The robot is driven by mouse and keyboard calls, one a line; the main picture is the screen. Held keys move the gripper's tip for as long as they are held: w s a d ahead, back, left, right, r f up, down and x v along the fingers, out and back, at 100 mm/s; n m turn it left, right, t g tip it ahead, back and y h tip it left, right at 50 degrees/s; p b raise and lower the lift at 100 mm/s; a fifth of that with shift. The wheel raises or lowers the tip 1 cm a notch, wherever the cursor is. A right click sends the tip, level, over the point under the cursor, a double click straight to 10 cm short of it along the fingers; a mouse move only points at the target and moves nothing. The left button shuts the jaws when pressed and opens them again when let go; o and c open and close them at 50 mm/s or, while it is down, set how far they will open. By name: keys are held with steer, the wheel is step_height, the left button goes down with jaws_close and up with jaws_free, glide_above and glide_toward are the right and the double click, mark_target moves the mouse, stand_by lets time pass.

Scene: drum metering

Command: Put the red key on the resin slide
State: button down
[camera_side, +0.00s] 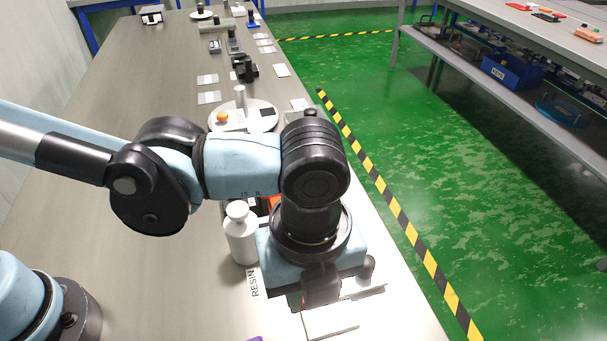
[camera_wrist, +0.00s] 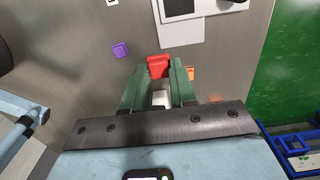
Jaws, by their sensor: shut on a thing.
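The red key (camera_wrist: 158,66) is held between the green fingers of my gripper (camera_wrist: 158,72) in the wrist view. My gripper is shut on it. In the side view my wrist hides the key, and the dark end of my gripper (camera_side: 322,290) is low over the front right of the bench. A flat white plate (camera_side: 330,321) lies just below it, beside the printed RESIN label (camera_side: 254,283); it may be the resin slide. In the wrist view a pale flat piece (camera_wrist: 182,33) lies just beyond the key. I cannot tell whether key and plate touch.
A white bottle (camera_side: 240,238) stands left of my wrist. A round white dish with an orange knob (camera_side: 222,117) stands behind. A purple piece (camera_wrist: 120,50) lies left of the key, and an orange piece (camera_wrist: 191,73) lies right.

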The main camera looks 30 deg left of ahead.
steer(key=w+f, duration=0.1)
steer(key=w, duration=0.1)
steer(key=w+f, duration=0.1)
steer(key=w, duration=0.1)
steer(key=w+a+f, duration=0.1)
steer(key=w+f, duration=0.1)
steer(key=shift+w+a, duration=0.1)
steer(key=shift+w, duration=0.1)
steer(key=shift+f, duration=2)
steer(key=shift+f, duration=0.2)
steer(key=c, duration=0.9)
jaws_free()
steer(key=shift+r, duration=0.1)
